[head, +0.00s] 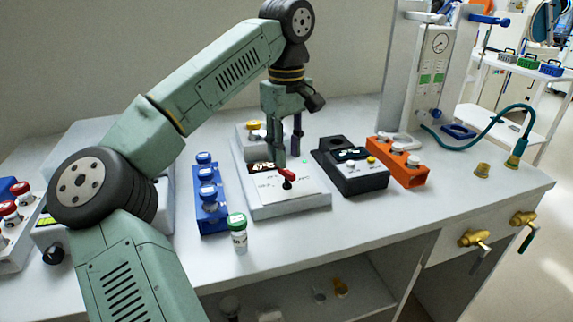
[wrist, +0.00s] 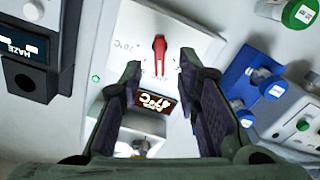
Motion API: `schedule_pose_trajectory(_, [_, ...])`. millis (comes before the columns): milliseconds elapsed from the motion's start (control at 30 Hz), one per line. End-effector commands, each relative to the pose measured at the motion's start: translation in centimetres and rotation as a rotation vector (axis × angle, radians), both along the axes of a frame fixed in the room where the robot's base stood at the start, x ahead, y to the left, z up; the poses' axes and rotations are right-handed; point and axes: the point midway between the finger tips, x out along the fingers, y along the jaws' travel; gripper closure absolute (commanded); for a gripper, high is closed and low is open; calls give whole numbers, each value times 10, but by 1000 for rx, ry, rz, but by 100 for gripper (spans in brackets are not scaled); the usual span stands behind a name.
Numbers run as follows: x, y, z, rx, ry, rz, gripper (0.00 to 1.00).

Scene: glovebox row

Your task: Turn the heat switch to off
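The heat switch is a small red lever (head: 287,177) on the sloped front panel of a white heater unit (head: 262,209). In the wrist view the red lever (wrist: 159,53) shows just beyond my fingertips, roughly centred between them. My gripper (head: 288,150) points down above the panel, its fingers apart and empty; in the wrist view the open gripper (wrist: 160,66) has a clear gap. Contact with the lever cannot be told. A display (wrist: 155,103) on the unit appears to read 47°C. A small green light (wrist: 96,78) shows beside it. The panel's lettering is too small to read surely.
A blue rack (head: 213,216) of vials stands close left of the unit, with a green-capped vial (head: 239,238) in front. A black device (head: 352,180) and an orange rack (head: 412,176) stand to the right.

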Motion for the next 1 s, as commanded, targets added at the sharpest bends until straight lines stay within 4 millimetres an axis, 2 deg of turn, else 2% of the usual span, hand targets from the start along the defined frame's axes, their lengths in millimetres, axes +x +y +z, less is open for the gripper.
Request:
schedule_pose_trajectory(100, [-1, 0, -19, 0, 1, -2, 70])
schedule_pose_trajectory(300, [-1, 0, -37, -1, -1, 0, 70])
schedule_pose_trajectory(633, [0, 0, -40, -1, -1, 0, 71])
schedule_pose_trajectory(1000, [0, 0, -40, -1, -1, 0, 95])
